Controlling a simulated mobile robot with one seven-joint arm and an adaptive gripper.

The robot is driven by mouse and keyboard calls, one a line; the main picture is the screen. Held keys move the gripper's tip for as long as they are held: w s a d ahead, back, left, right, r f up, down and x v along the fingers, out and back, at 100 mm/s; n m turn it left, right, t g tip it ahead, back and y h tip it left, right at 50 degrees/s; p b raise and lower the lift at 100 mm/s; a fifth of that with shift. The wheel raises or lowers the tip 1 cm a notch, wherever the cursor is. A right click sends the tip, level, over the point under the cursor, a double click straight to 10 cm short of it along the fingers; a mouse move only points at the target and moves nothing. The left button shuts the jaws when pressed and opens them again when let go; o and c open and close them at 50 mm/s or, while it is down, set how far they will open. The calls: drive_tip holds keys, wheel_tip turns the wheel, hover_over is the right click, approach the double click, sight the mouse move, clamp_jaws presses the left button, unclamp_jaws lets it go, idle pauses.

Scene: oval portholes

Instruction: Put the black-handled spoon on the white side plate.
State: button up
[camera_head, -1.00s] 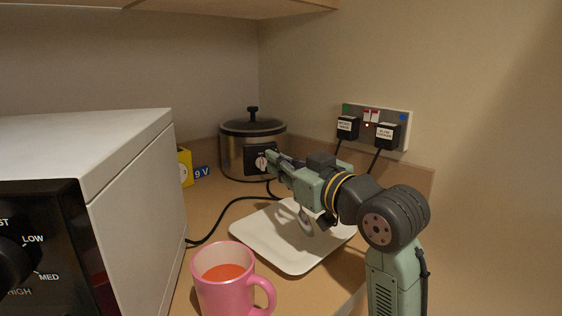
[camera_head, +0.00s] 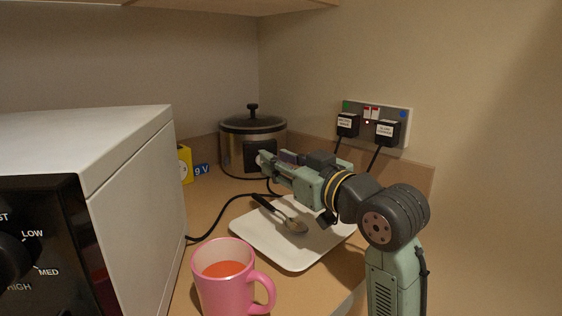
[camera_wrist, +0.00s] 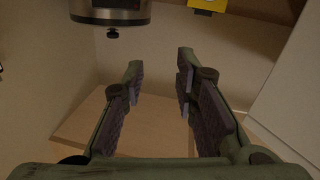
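The spoon (camera_head: 295,226) lies on the white side plate (camera_head: 290,258), bowl toward the plate's middle. Its black handle (camera_head: 264,203) points back left and appears to reach past the plate's rim. My gripper (camera_head: 266,160) is above and behind the plate, in front of the cooker, apart from the spoon. In the wrist view my gripper (camera_wrist: 160,75) is open, with nothing between its fingers. The spoon and plate do not show in the wrist view.
A metal cooker (camera_head: 235,155) stands at the back corner, near my fingertips. A pink mug (camera_head: 215,292) of reddish liquid stands in front of the plate. A white appliance (camera_head: 135,200) stands left, with a yellow box (camera_head: 185,165) behind. Plugged sockets (camera_head: 375,125) are on the wall.

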drive_tip(key=b+v, duration=0.2)
drive_tip(key=v, duration=1)
drive_tip(key=shift+r, duration=0.15)
drive_tip(key=shift+o, duration=0.5)
idle(0.7)
